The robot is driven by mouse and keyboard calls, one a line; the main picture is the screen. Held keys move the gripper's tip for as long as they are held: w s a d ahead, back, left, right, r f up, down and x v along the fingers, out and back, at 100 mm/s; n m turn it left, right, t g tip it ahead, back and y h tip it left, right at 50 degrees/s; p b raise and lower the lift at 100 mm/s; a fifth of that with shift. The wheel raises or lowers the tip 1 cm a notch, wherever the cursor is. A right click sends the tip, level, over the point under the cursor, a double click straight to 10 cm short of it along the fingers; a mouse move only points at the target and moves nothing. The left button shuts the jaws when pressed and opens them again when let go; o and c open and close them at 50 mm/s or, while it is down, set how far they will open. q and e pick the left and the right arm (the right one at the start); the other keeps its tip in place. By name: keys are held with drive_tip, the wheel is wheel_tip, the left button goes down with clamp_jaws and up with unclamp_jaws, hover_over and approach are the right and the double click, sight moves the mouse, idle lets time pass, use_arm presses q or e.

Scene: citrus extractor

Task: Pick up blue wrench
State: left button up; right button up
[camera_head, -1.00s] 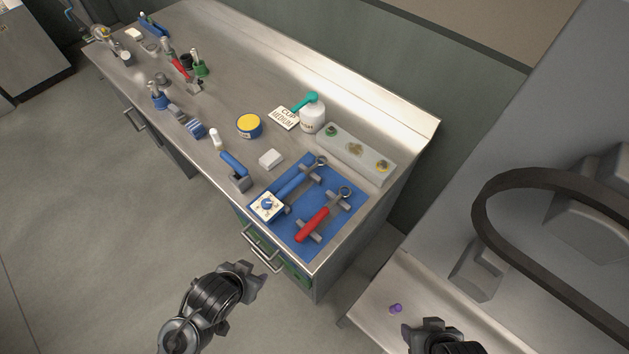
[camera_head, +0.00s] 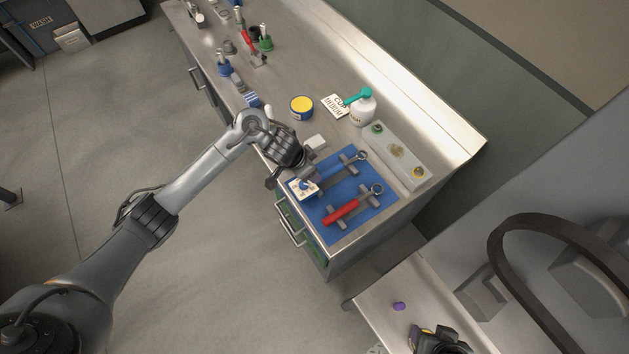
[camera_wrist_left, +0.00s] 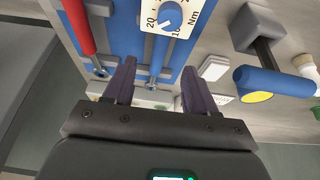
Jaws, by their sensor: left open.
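The blue wrench (camera_head: 343,167) lies on a blue mat (camera_head: 352,216) at the counter's near end, its ring end toward the back. My left gripper (camera_head: 304,174) is over the mat's left edge, open and empty. In the left wrist view, the blue wrench (camera_wrist_left: 159,52) shows between the spread fingers (camera_wrist_left: 154,68), apart from them. A white dial plate with a blue knob (camera_head: 304,188) sits at its handle end. My right gripper (camera_head: 441,341) is cut off at the bottom edge; its jaws are unclear.
A red wrench (camera_head: 342,211) lies beside the blue one on the mat. A blue-handled tool (camera_wrist_left: 275,82) and a white block (camera_head: 315,142) are close to the left gripper.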

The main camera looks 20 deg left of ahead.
sight(332, 171)
use_arm(q)
drive_tip(key=b+x, duration=0.1)
drive_tip(key=x, duration=0.2)
drive_tip(key=shift+d+f, duration=0.1)
drive_tip(key=shift+f, duration=0.25)
drive_tip(key=shift+w+b+x, duration=0.15)
drive_tip(key=shift+b+x, duration=0.25)
drive_tip(key=shift+x, duration=1.05)
drive_tip(key=shift+w+b+x, duration=0.15)
drive_tip(key=shift+b+x, duration=0.25)
drive_tip(key=shift+x, duration=1.1)
drive_tip(key=shift+r, duration=0.15)
clamp_jaws()
